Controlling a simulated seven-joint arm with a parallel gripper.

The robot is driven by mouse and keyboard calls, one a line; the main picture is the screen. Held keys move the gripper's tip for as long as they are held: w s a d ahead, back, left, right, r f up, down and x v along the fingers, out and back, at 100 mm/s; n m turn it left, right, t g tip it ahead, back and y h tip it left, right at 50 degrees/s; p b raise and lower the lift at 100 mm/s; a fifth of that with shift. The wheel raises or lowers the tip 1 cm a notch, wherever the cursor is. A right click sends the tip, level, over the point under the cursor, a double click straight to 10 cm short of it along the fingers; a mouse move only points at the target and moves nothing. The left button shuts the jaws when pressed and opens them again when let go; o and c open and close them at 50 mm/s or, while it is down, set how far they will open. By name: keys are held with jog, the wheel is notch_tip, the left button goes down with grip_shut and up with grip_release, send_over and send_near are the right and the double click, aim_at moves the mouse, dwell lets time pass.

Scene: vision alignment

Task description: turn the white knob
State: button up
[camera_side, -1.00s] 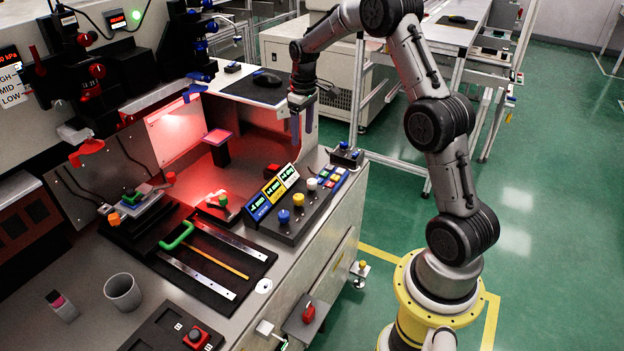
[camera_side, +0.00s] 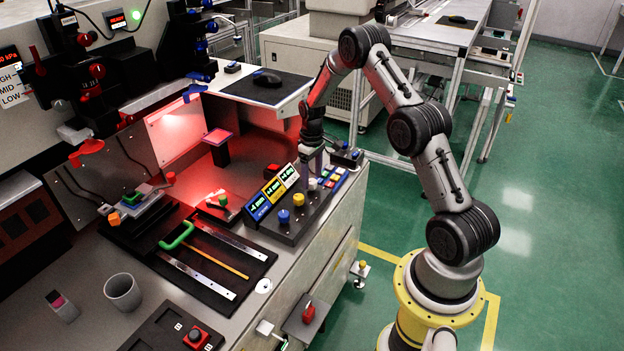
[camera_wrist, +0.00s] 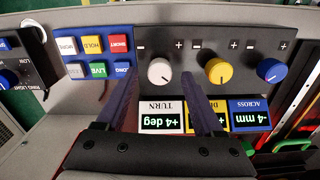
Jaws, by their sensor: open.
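The white knob (camera_wrist: 160,71) is on the dark control panel in the wrist view, above the TURN display (camera_wrist: 161,117) that reads +4 deg. In the side view the white knob (camera_side: 312,184) is partly hidden by my gripper. My gripper (camera_wrist: 160,88) is open, with one dark finger on each side of the white knob's column and a gap around the knob. It also shows in the side view (camera_side: 313,172), low over the panel. Whether the fingers touch the panel cannot be told.
Next to it are a yellow knob (camera_wrist: 217,71) and a blue knob (camera_wrist: 270,70). Several coloured buttons (camera_wrist: 96,57) lie to the left in the wrist view. A dark box with a knob (camera_side: 346,156) stands near the panel's far end.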

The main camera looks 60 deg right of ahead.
jog(key=shift+f, duration=0.8)
jog(key=shift+c, duration=0.2)
grip_shut()
